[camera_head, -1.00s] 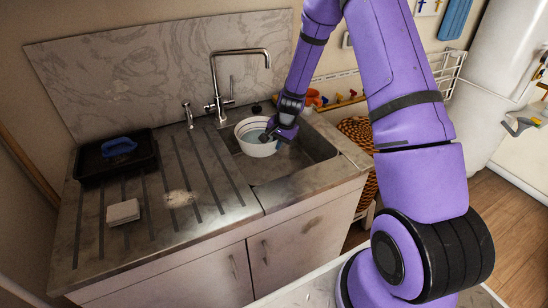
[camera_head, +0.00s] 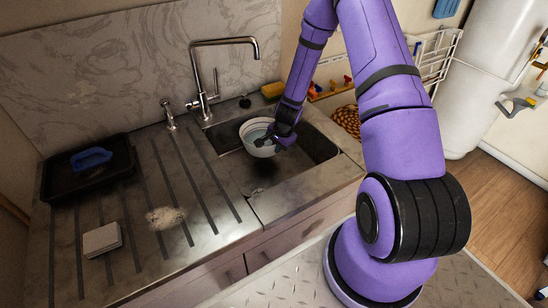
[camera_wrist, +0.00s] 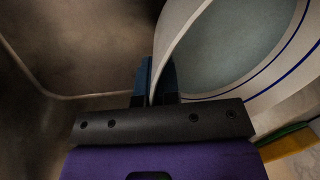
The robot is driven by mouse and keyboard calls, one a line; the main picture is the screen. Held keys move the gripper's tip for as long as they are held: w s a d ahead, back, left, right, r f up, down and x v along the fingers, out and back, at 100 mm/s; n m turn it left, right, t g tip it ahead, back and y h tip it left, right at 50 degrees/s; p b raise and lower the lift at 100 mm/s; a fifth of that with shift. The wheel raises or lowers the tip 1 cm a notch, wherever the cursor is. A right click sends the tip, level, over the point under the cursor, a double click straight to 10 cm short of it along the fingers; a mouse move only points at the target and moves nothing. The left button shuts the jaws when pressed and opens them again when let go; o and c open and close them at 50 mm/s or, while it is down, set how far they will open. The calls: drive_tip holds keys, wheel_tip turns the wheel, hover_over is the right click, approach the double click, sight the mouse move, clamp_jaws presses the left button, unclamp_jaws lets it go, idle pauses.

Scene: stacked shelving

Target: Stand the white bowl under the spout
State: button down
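The white bowl (camera_head: 256,150) has blue lines near its rim and a pale blue-grey inside. It hangs in the sink opening (camera_head: 320,150), below and in front of the tap's spout (camera_head: 256,52). A dark patch like a shadow lies on the sink floor under it. My gripper (camera_head: 272,136) is shut on the bowl's right rim. In the wrist view, the bowl's wall (camera_wrist: 182,42) passes between the dark blue fingers (camera_wrist: 155,85). The bowl's underside is hidden, so I cannot tell its exact height.
The chrome tap (camera_head: 198,85) rises behind the sink, with a smaller fitting (camera_head: 168,114) to its left. The ribbed drainer holds a black tray (camera_head: 90,165), a white block (camera_head: 102,239) and a pale patch (camera_head: 166,217).

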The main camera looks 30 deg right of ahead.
drive_tip(key=shift+s+d+x, duration=0.1)
drive_tip(key=shift+s+x, duration=0.15)
drive_tip(key=shift+x, duration=0.75)
drive_tip(key=shift+s+d+x, duration=0.1)
drive_tip(key=shift+s+x, duration=0.1)
drive_tip(key=shift+x, duration=0.8)
drive_tip(key=shift+s+x, duration=0.25)
drive_tip(key=shift+x, duration=0.75)
drive_tip(key=shift+f, duration=0.3)
drive_tip(key=c, duration=1.4)
unclamp_jaws()
drive_tip(key=shift+o, duration=0.2)
